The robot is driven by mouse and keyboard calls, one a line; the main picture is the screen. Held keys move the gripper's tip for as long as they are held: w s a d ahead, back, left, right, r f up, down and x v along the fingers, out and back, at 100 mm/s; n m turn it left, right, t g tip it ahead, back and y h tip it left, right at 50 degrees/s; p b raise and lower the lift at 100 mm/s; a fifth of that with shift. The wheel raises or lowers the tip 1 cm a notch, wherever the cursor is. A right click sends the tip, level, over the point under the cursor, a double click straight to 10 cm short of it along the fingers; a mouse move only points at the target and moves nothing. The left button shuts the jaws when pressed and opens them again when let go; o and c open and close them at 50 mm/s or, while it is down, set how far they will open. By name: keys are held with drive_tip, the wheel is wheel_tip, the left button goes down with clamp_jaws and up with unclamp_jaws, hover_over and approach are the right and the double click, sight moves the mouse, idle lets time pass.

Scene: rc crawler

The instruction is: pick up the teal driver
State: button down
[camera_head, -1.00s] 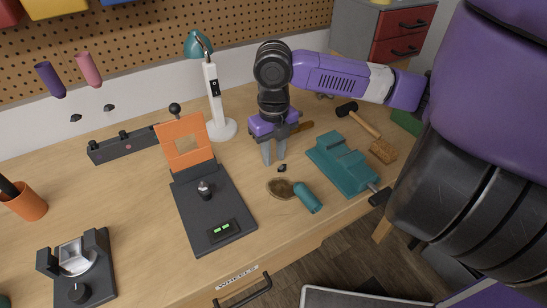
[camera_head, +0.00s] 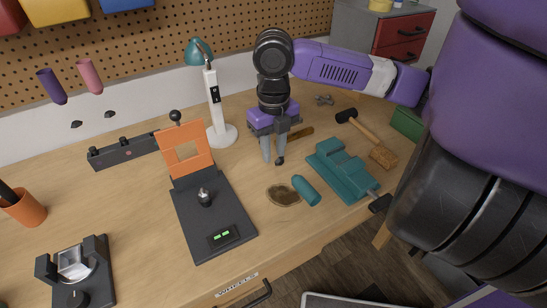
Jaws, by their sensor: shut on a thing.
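The teal driver has a teal handle (camera_head: 306,190) at the right edge of a small brown dish, as seen from above. Its dark tip (camera_head: 280,160) shows up and left of the handle, against my right fingertip. The thin shaft between them can hardly be made out. My gripper (camera_head: 273,160) points down over the middle of the bench and is shut on the driver near its tip end. The exact contact between the fingers is too small to see. How far the driver is off the bench is hard to tell.
A teal vise (camera_head: 340,168) stands close on the right, with a mallet (camera_head: 362,127) and a brush (camera_head: 383,157) beyond. A black stand with an orange panel (camera_head: 186,149) is on the left. A lamp (camera_head: 214,105) stands behind. The brown dish (camera_head: 283,194) lies below my gripper.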

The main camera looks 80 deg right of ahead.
wheel_tip(320, 180, up, 16)
idle(0.3)
drive_tip(key=shift+r, duration=0.1)
